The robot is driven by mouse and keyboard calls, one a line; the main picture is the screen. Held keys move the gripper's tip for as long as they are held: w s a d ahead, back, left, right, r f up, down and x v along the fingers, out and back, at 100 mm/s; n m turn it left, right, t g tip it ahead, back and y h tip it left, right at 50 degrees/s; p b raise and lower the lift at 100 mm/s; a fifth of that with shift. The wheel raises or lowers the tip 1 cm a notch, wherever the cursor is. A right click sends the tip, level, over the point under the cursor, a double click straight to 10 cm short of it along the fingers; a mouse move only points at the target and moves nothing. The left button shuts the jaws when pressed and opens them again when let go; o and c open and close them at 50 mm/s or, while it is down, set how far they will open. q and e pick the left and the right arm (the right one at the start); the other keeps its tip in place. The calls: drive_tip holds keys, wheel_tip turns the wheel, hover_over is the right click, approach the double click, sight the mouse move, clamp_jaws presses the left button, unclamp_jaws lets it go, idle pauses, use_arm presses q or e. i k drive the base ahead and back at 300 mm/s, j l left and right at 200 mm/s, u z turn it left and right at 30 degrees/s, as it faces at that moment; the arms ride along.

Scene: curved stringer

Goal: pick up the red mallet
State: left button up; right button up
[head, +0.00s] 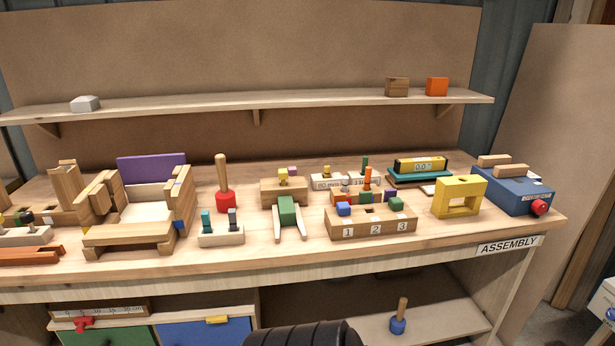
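The red mallet (225,201) stands upright on the workbench top (260,255), left of the middle. Its round red head rests on the wood and its light wooden handle points up. It stands between the wooden frame with the purple back (151,168) and a wooden block assembly (284,191). A small wooden base with a teal and a grey peg (221,235) stands in front of it. Neither of my grippers is in view.
A three-slot block numbered 1 2 3 (370,228), a yellow frame (459,197) and a blue box with a red knob (513,190) stand to the right. A wall shelf (250,102) runs above. A blue mallet (398,325) stands on the lower shelf.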

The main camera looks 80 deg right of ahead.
sight(225, 197)
drive_tip(key=z, duration=2.6)
